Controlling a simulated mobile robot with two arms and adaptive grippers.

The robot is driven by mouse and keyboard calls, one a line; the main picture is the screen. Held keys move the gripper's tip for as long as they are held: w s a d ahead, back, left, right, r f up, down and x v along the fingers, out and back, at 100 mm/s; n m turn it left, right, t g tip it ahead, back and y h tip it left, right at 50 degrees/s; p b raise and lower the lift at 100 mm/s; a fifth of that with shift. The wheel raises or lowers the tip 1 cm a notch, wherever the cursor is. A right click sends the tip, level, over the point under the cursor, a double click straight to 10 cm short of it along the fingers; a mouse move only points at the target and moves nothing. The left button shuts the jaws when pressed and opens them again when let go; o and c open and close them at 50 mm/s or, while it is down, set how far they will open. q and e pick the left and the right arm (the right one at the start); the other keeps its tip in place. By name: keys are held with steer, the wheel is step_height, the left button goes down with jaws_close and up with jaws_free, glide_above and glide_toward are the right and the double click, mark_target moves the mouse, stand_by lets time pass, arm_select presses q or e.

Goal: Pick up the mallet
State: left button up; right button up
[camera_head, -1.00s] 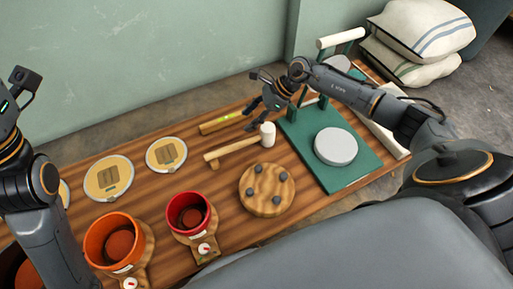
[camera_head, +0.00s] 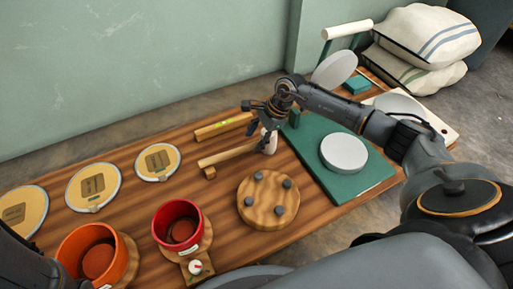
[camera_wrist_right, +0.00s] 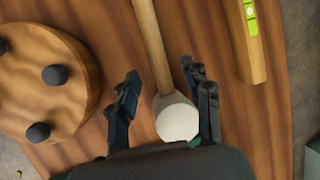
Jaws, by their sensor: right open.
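The mallet (camera_head: 228,156) has a pale wooden handle and a whitish head. It lies on the wooden table, with its head toward the green board and the handle pointing left. In the right wrist view the mallet (camera_wrist_right: 150,45) runs between the fingers, with its head close to the palm. My right gripper (camera_head: 266,122) is above the mallet head and partly hides it. In the right wrist view the right gripper (camera_wrist_right: 162,76) is open, one finger on each side of the mallet. I cannot tell whether a finger touches it. My left gripper is out of view.
A level-marked wooden bar (camera_head: 222,126) lies behind the mallet. A round wooden piece with dark knobs (camera_head: 266,200) is in front. The green board (camera_head: 350,190) with a white disc (camera_head: 344,153) is at right.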

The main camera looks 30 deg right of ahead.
mark_target(252, 144)
steer(key=b+x, duration=0.4)
steer(key=x, duration=0.1)
steer(key=shift+s+d+f, duration=0.1)
steer(key=shift+d, duration=0.25)
steer(key=shift+a+f+b, duration=0.15)
steer(key=shift+f+b, duration=0.05)
steer(key=shift+b, duration=0.1)
steer(key=shift+r, duration=0.15)
jaws_close()
